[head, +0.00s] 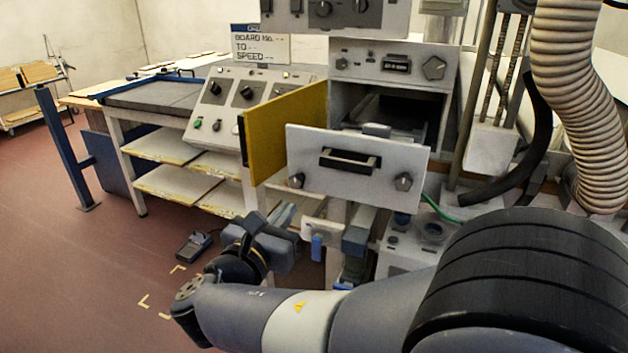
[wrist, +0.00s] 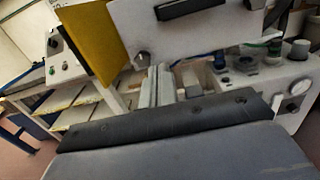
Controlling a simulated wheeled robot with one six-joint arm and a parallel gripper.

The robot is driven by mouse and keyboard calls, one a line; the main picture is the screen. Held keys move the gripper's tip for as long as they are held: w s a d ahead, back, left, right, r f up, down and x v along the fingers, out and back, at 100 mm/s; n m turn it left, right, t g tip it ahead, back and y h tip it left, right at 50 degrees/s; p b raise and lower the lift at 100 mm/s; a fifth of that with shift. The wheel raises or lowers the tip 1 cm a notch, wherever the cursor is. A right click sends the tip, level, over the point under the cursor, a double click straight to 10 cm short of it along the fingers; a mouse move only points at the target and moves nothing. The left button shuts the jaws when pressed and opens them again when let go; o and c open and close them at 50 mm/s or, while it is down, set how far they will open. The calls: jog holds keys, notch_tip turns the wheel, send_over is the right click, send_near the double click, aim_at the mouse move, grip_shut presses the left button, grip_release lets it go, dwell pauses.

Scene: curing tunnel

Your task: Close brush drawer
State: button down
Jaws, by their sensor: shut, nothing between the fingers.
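The brush drawer stands pulled out of its cabinet. Its pale grey front (head: 330,186) has a black recessed handle (head: 350,160) and a dark knob at each lower corner. The front also shows at the top of the wrist view (wrist: 185,38), where the handle is cut off by the edge. My gripper (head: 287,213) is shut and empty, below and left of the drawer front in the head view, apart from it. In the wrist view its fingers (wrist: 158,84) are together, pointing up towards the area beneath the drawer front. The drawer's contents are mostly hidden.
A yellow panel (head: 285,130) stands open just left of the drawer. A sloped control console (head: 235,110) and a bench with shelves are further left. A ribbed hose (head: 575,100) hangs at right. Red floor at left is mostly clear, with a small dark device (head: 193,246) on it.

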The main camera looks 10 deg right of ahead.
aim_at(321, 170)
jog(key=x, duration=1.3)
jog(key=shift+w+d, duration=0.2)
jog(key=shift+d, duration=0.05)
jog(key=shift+d, duration=0.1)
